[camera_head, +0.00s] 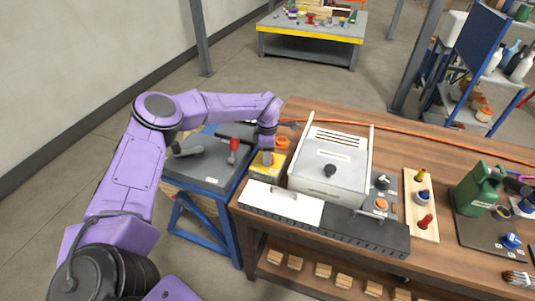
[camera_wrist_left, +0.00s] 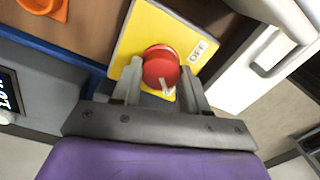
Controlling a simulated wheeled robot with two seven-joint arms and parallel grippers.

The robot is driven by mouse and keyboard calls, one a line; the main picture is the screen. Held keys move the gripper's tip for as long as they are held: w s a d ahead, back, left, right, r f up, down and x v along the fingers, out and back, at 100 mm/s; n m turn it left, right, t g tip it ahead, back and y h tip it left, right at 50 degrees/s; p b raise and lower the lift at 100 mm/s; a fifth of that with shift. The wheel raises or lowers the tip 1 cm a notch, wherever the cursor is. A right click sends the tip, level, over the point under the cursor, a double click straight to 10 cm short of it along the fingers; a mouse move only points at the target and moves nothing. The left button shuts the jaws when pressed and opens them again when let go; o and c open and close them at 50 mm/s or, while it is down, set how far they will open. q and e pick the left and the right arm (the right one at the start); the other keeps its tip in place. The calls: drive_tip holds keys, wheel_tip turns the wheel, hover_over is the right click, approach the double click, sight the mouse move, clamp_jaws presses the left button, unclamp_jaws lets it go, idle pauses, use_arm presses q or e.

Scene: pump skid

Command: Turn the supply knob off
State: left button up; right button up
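The supply knob (camera_wrist_left: 161,66) is round and red, with a small white mark on its near side. It sits on a yellow plate (camera_wrist_left: 138,35) with a white OFF label (camera_wrist_left: 198,50) to its upper right; the white mark points away from the label. My right gripper is out of view.
A white box (camera_head: 330,160) with a black knob stands right of the yellow plate on the wooden bench. A blue-framed grey stand (camera_head: 205,165) with a red-handled part (camera_head: 233,147) is at left. An orange part (camera_head: 282,142) is close behind my gripper. A green jug (camera_head: 477,192) stands far right.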

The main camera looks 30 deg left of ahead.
use_arm(q)
drive_tip(key=shift+c, duration=1.1)
drive_tip(key=n+b, duration=0.2)
drive_tip(key=shift+f+b, duration=0.2)
drive_tip(key=shift+b, duration=0.1)
drive_tip(key=n+b, duration=0.4)
drive_tip(key=n, duration=0.1)
drive_tip(key=shift+n, duration=0.3)
drive_tip(key=n+b, duration=0.5)
drive_tip(key=n, duration=0.1)
drive_tip(key=shift+s+d+r+n+b, duration=0.1)
drive_tip(key=shift+n+b, duration=0.55)
drive_tip(key=shift+n, duration=0.4)
drive_tip(key=shift+r+n+b, duration=0.1)
drive_tip(key=shift+n+b, duration=0.55)
drive_tip(key=shift+n, duration=0.4)
